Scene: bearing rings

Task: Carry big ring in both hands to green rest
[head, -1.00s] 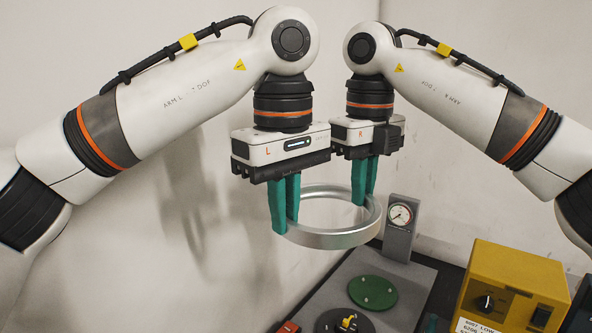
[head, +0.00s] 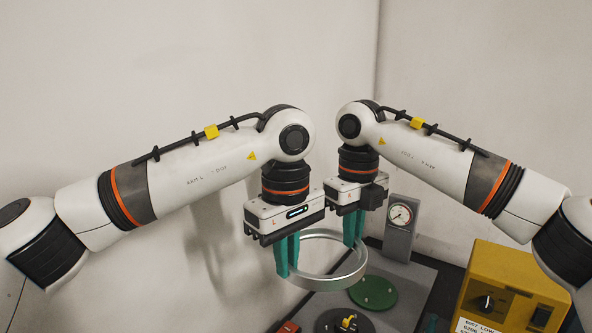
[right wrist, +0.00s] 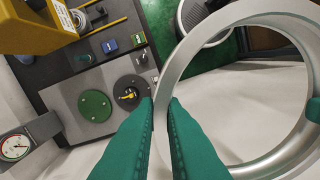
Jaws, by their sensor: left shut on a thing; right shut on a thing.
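The big ring (head: 318,283) is a wide silver metal hoop, held roughly level in the air. My left gripper (head: 287,272) has its teal fingers shut on the ring's left side. In the right wrist view the teal fingers (right wrist: 163,110) close on the wall of the ring (right wrist: 190,55). The green rest (head: 373,293) is a round green disc with small pegs on a grey plate. In the head view it lies below and right of the ring.
A black round fixture with a yellow part (head: 345,323) sits beside the green rest. A dial gauge on a grey post (head: 400,220) stands behind it. A yellow box with a knob (head: 510,290) is at the right. A pale wall rises behind the arms.

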